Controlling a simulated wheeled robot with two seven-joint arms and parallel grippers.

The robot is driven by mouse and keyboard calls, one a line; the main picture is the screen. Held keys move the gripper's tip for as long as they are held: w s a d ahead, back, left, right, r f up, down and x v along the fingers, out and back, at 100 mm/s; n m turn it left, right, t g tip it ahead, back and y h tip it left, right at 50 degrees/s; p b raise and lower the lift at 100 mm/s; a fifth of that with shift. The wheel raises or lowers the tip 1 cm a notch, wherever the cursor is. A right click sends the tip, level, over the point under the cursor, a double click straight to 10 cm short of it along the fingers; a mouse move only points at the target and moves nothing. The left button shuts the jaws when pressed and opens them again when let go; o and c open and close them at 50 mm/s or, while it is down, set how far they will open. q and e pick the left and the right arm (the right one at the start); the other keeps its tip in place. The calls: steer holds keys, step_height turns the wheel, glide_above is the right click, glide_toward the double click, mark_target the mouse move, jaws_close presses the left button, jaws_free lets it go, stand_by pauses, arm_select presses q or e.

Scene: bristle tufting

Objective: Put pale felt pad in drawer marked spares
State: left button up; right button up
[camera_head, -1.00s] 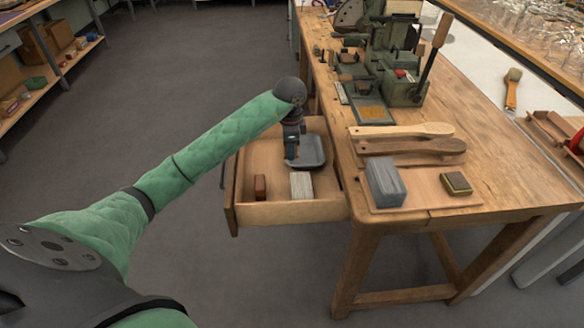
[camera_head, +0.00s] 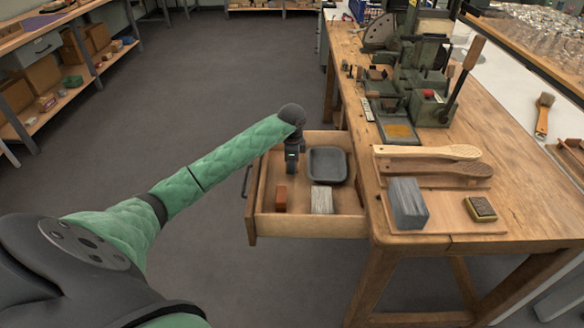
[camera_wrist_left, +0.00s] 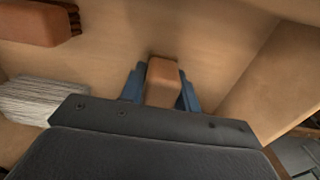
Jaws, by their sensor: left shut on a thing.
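My left gripper (camera_head: 291,168) is inside or just above the open drawer (camera_head: 308,226), left of a dark tray. In the left wrist view its blue fingers (camera_wrist_left: 161,88) are shut on a tan, block-shaped piece (camera_wrist_left: 162,72) with rounded edges, which may be the felt pad. The wooden drawer floor (camera_wrist_left: 120,45) is behind it; I cannot tell whether the piece touches it. The head view hides the piece. No marking shows on the drawer. My right gripper is not in view.
The drawer holds a dark tray (camera_head: 327,165), a red-brown block (camera_head: 281,199) and a pale streaked block (camera_head: 322,200). On the bench (camera_head: 480,140) are a grey block (camera_head: 407,203), a small dark-topped block (camera_head: 480,208), wooden brush handles (camera_head: 430,152) and a green machine (camera_head: 428,100).

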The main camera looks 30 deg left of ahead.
arm_select(q)
steer(key=shift+f, duration=0.95)
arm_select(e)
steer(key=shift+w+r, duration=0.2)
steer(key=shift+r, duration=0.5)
arm_select(q)
steer(key=shift+f, duration=0.1)
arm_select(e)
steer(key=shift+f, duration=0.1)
arm_select(q)
steer(key=o, duration=1)
steer(key=shift+o, duration=0.2)
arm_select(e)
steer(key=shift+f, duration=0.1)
